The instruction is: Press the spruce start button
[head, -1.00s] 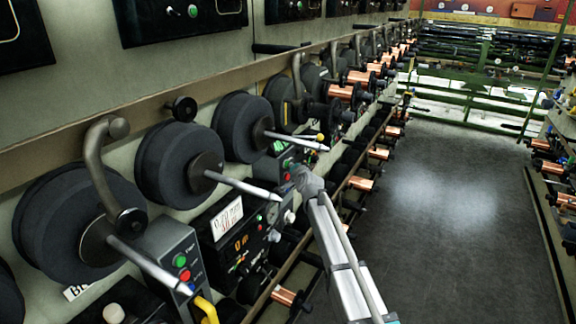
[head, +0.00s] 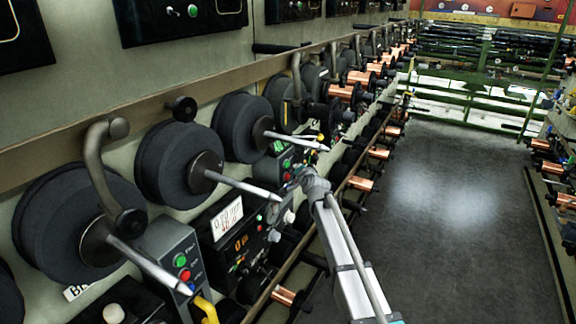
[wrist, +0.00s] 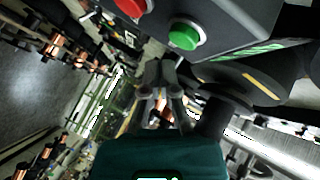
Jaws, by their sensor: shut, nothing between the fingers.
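A green button (wrist: 185,35), the spruce-coloured one, sits in a pale ring on a dark grey control box (wrist: 235,20) at the top of the wrist view. A red button (wrist: 130,7) is beside it, partly cut off by the frame. My gripper (wrist: 158,68) is shut and empty, its tips appearing just below and left of the green button; contact is not visible. In the head view this appears to be the farther box, with its green button (head: 286,163) and red button (head: 287,176). The end of my arm (head: 312,184) is just right of it; the fingertips are unclear there.
A nearer grey box (head: 168,248) has its own green button (head: 180,261) and a red one. Dark spools (head: 178,165) on pale spindles (head: 240,186) project from the left wall. A meter panel (head: 232,235) lies between the boxes. The aisle floor (head: 450,210) is clear.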

